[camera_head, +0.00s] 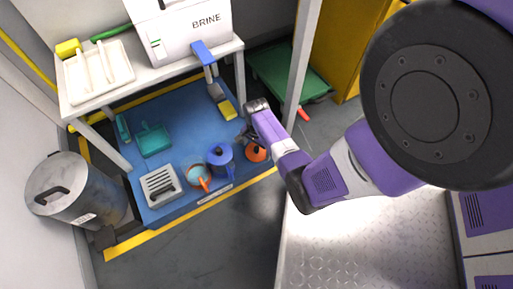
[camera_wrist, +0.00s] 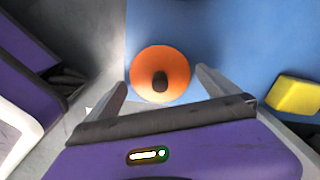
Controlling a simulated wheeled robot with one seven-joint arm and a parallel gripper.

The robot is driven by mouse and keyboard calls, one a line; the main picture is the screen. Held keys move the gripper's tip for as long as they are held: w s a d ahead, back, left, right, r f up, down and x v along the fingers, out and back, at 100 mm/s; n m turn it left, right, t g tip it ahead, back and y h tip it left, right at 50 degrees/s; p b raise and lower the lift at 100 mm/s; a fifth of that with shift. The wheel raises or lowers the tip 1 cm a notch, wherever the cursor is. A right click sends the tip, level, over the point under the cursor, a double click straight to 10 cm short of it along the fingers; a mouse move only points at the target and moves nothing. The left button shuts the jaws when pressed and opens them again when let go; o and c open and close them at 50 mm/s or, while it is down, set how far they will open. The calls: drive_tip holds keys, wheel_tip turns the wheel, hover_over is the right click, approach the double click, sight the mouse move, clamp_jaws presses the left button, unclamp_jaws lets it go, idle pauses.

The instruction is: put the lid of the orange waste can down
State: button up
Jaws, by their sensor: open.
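The orange lid (camera_wrist: 144,66), round with a dark knob, is ahead of my gripper (camera_wrist: 162,80) in the wrist view. The knob lies between the lines of the two fingers, which are spread apart with nothing between the tips. In the head view the orange lid (camera_head: 257,154) shows at the right edge of the blue mat, just below my gripper (camera_head: 243,137). I cannot tell whether a can body is under the lid.
On the blue mat (camera_head: 182,121) stand a blue can (camera_head: 220,158), an orange-handled pail (camera_head: 196,176) and a grey slotted box (camera_head: 160,187). A yellow-ended brush (camera_head: 225,108) lies nearby. A steel bin (camera_head: 78,193) is at the left, a white table (camera_head: 150,77) above.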

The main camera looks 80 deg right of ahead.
sight(257, 148)
wheel_tip(257, 148, up, 12)
drive_tip(key=p, duration=0.6)
drive_tip(key=shift+f, duration=0.15)
